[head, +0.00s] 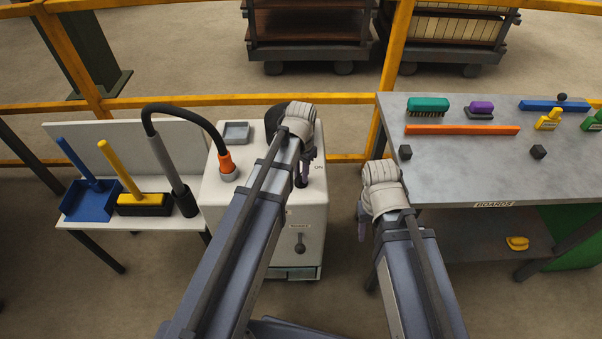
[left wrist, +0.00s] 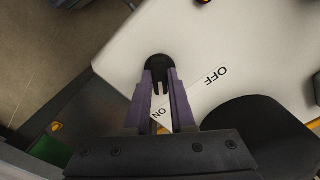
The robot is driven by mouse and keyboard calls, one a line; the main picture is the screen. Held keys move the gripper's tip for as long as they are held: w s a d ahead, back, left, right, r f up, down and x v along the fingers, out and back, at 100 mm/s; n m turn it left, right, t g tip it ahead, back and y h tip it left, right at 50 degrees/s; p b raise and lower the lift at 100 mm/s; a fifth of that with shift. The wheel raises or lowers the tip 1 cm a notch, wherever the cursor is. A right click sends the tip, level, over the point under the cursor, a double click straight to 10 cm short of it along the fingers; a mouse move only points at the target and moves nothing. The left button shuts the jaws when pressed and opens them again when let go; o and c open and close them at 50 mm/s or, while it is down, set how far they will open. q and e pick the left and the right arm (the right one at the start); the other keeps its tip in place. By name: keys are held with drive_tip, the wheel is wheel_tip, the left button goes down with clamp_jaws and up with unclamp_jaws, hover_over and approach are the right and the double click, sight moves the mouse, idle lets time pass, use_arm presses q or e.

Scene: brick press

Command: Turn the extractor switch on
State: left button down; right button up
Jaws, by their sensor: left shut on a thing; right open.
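The extractor is a white cabinet (head: 213,197) left of centre in the head view. Its top carries the words ON and OFF, read in the left wrist view. The black extractor switch (left wrist: 159,64) stands on this top near the edge, close to these labels. My left gripper (left wrist: 162,82) is shut on the switch, a purple finger on each side. In the head view my left gripper (head: 304,173) is partly hidden by its own wrist, and OFF is hidden. The switch's exact setting cannot be told. My right gripper (head: 362,230) is open and empty, right of the cabinet.
A black hose with an orange collar (head: 226,163) rises from the cabinet top, near a grey tray (head: 236,132).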

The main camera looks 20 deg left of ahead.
use_arm(q)
drive_tip(key=shift+m, duration=1)
drive_tip(key=c, duration=0.8)
unclamp_jaws()
drive_tip(key=shift+o, duration=0.2)
drive_tip(key=shift+r, duration=0.1)
wheel_tip(320, 180, up, 8)
drive_tip(key=p, duration=0.8)
drive_tip(key=shift+f, duration=0.2)
